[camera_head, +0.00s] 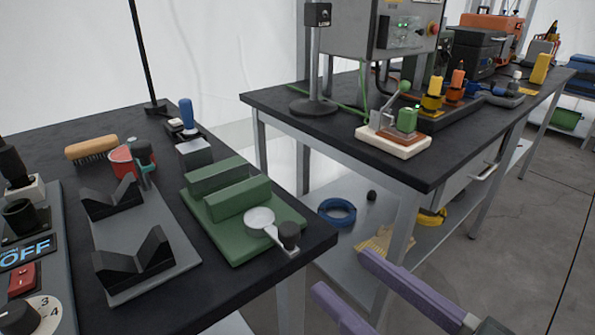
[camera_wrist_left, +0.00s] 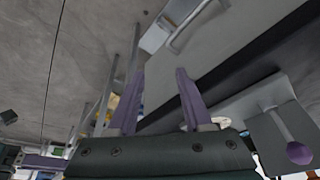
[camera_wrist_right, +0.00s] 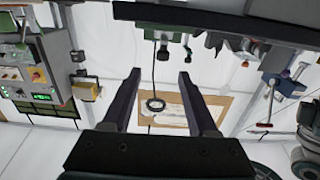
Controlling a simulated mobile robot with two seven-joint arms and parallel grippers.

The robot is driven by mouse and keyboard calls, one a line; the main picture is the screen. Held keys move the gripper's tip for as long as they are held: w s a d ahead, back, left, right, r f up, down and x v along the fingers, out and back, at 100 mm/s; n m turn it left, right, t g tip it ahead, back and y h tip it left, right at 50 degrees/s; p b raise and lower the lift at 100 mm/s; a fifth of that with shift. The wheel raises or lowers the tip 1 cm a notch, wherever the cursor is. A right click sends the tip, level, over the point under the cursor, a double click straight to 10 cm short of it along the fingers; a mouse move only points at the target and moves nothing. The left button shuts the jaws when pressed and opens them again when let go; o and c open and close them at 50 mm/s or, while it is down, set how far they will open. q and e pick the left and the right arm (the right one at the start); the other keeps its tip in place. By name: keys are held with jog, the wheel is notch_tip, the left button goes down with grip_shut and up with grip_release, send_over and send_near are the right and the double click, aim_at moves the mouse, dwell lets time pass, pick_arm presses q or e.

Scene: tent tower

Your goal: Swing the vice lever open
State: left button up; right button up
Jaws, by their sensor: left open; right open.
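The green vice (camera_head: 240,212) lies near the front right corner of the left table in the head view, with two raised parallel jaws. Its lever has a pale round hub (camera_head: 259,219) and a short arm ending in a black knob (camera_head: 289,234), which points toward the table's right corner. My right gripper (camera_head: 342,272) is open and empty, beyond the table corner and apart from the lever. It is also open in the right wrist view (camera_wrist_right: 160,73). My left gripper shows open and empty in the left wrist view (camera_wrist_left: 160,71) and is outside the head view.
A grey plate with two black V-blocks (camera_head: 127,225) lies left of the vice, and a blue-handled stamp (camera_head: 188,118) stands behind it. The second table (camera_head: 290,112) stands at the right, with a gap between the tables. A white-based lever device (camera_head: 393,139) sits near its edge.

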aim_at(296, 238)
jog(key=b+x, duration=0.1)
jog(key=x, duration=0.8)
jog(key=shift+w+a+f, duration=0.1)
jog(key=shift+w+a, duration=0.05)
jog(key=shift+a, duration=0.3)
grip_shut()
dwell(0.9)
